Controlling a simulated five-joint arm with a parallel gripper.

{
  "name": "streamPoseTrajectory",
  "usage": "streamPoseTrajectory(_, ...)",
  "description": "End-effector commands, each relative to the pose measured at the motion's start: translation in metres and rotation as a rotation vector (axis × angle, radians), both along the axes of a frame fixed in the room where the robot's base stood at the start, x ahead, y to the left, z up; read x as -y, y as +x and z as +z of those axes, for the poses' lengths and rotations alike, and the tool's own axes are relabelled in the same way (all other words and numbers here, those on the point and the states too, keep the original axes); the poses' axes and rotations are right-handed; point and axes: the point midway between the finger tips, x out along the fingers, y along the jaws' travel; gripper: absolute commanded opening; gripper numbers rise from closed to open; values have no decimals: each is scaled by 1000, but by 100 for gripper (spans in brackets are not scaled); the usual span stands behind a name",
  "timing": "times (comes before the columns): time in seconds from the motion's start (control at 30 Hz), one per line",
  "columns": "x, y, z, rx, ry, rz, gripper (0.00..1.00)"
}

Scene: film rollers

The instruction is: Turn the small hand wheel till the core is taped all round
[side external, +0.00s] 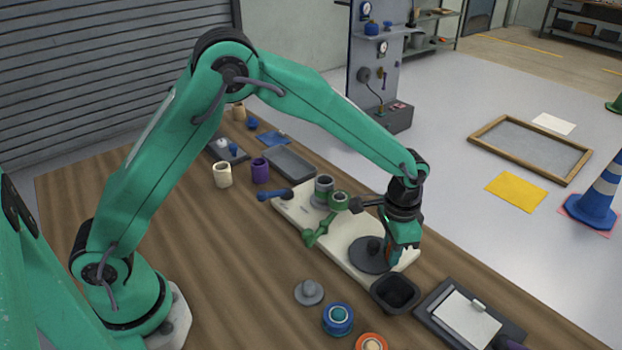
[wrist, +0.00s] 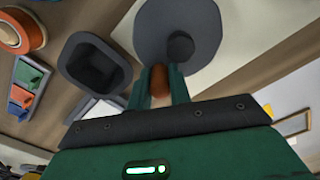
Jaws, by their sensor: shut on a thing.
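The small hand wheel is a dark grey disc (side external: 368,255) with a raised dark hub, at the near right end of a pale board (side external: 345,245). It shows also in the wrist view (wrist: 150,25). My gripper (side external: 394,256) is down at the wheel's right edge, shut on its upright brown handle (wrist: 160,82). A grey hollow cylinder (side external: 324,187), which looks like the core, stands at the board's far part. A green roller (side external: 339,200) and green arm (side external: 317,230) are beside it. How much tape is on the core cannot be told.
A black open bin (side external: 395,293) stands close to the wheel's near side. A grey knobbed disc (side external: 309,291), blue roll (side external: 338,318) and orange roll (side external: 371,343) lie nearer. A dark clipboard tray (side external: 440,325) is at the right. The wooden table's left middle is clear.

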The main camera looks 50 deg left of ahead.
Motion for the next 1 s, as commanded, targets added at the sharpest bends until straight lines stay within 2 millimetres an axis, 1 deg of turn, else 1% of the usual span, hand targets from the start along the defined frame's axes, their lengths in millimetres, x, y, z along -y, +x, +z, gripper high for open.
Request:
streamPoseTrajectory(0.5, 1, -17, -1, -5, 2, 1, 9)
streamPoseTrajectory(1.0, 0, -20, -2, -5, 2, 0, 9)
